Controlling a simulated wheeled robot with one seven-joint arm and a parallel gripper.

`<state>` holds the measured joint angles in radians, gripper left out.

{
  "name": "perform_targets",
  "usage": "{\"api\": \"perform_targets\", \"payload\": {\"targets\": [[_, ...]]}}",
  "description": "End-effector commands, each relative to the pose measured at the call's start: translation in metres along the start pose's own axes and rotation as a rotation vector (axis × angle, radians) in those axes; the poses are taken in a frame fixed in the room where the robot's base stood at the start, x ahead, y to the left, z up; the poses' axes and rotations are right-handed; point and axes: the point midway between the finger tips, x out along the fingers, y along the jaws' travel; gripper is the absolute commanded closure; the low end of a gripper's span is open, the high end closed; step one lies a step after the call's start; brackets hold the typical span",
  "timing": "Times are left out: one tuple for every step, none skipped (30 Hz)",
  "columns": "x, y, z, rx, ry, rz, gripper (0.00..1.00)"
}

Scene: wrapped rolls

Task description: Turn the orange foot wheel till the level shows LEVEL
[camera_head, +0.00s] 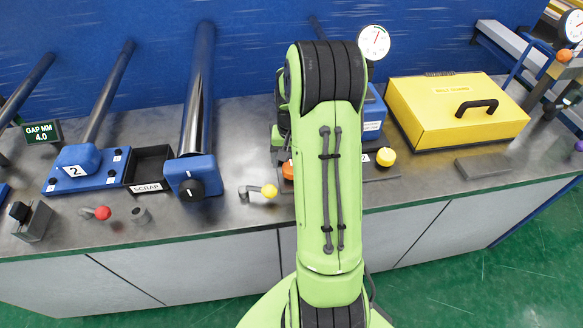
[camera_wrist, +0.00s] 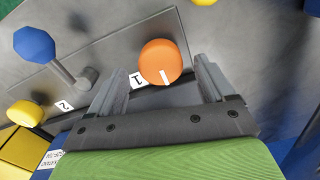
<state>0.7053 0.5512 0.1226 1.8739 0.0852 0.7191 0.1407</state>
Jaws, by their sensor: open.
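The orange foot wheel (camera_wrist: 160,58) sits on the grey plate beside the label 1 in the wrist view, with a white mark on its near side. In the head view only a sliver of the orange wheel (camera_head: 287,171) shows at the left of my arm. My gripper (camera_wrist: 161,72) is open, with one finger to either side of the wheel in the picture; I cannot tell whether they touch it. The head view hides my gripper behind my arm. No readable level display shows; a small label (camera_head: 372,126) on the blue body is too small to read.
A yellow wheel (camera_head: 386,157) stands by label 2, right of my arm. A blue-knobbed lever (camera_wrist: 34,43) rises from the plate in the wrist view. A dial gauge (camera_head: 374,42) stands behind.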

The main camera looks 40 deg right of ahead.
Motion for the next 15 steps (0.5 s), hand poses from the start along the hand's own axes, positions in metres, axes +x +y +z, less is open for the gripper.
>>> {"api": "perform_targets", "payload": {"targets": [[0.011, 0.0, 0.001, 0.0, -0.003, 0.0, 0.18], [0.015, 0.0, 0.0, 0.0, -0.002, 0.0, 0.18], [0.019, 0.0, 0.0, -0.001, -0.001, 0.0, 0.18], [0.021, 0.0, 0.0, 0.0, -0.001, 0.0, 0.18], [0.023, 0.0, 0.0, -0.001, 0.0, 0.0, 0.18], [0.025, 0.0, 0.0, -0.001, 0.0, 0.0, 0.18], [0.026, 0.0, 0.0, 0.0, 0.001, 0.0, 0.18], [0.026, 0.0, 0.0, -0.001, 0.001, 0.0, 0.18], [0.026, 0.0, 0.0, -0.001, 0.002, 0.0, 0.18], [0.026, 0.0, 0.0, -0.001, 0.002, 0.0, 0.18], [0.025, 0.0, 0.0, -0.001, 0.002, 0.0, 0.18], [0.025, 0.0, 0.0, -0.001, 0.002, 0.0, 0.18], [0.025, 0.0, 0.0, -0.001, 0.002, 0.0, 0.18], [0.025, 0.0, 0.0, -0.001, 0.002, 0.0, 0.21], [0.025, 0.0, 0.0, -0.001, 0.001, 0.0, 0.27]]}}
